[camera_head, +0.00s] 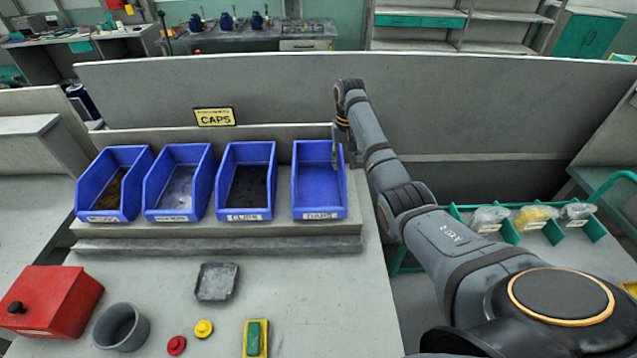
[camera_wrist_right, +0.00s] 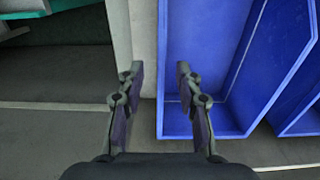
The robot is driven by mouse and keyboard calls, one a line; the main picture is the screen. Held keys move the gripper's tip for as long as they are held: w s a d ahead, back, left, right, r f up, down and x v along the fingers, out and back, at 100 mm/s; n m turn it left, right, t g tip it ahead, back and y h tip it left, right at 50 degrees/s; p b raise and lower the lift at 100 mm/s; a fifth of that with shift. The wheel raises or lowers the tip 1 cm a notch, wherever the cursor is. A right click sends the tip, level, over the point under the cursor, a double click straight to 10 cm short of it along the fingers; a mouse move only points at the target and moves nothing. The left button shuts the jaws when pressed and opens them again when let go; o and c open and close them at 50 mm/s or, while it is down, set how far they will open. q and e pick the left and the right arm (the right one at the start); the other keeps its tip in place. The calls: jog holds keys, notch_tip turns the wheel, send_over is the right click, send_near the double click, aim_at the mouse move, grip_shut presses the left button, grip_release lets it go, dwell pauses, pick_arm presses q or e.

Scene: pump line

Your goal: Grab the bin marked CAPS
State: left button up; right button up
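The bin marked CAPS (camera_head: 319,185) is the rightmost of the blue bins in a row on the grey ledge, with its white label on the front. Its inside looks empty. My right gripper (camera_head: 345,158) is over its right wall, coming down from above. In the right wrist view, the gripper (camera_wrist_right: 158,78) is open, with one finger on each side of the bin's (camera_wrist_right: 210,60) side wall; the wall runs between the fingers. I cannot tell whether either finger touches it. My left gripper is in neither view.
Other blue bins (camera_head: 245,185) stand close on the left. A CAPS sign (camera_head: 214,117) is on the ledge behind, before a grey partition (camera_head: 270,85). A red box (camera_head: 50,302), grey cup (camera_head: 121,328) and grey tray (camera_head: 217,281) lie in front. A green rack (camera_head: 508,228) is at right.

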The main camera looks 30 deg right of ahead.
aim_at(343, 165)
notch_tip(343, 165, down, 2)
jog(key=shift+a+f, duration=0.1)
jog(key=shift+f, duration=0.45)
jog(key=c, duration=0.7)
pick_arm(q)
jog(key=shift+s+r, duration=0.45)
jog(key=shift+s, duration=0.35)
pick_arm(e)
grip_shut()
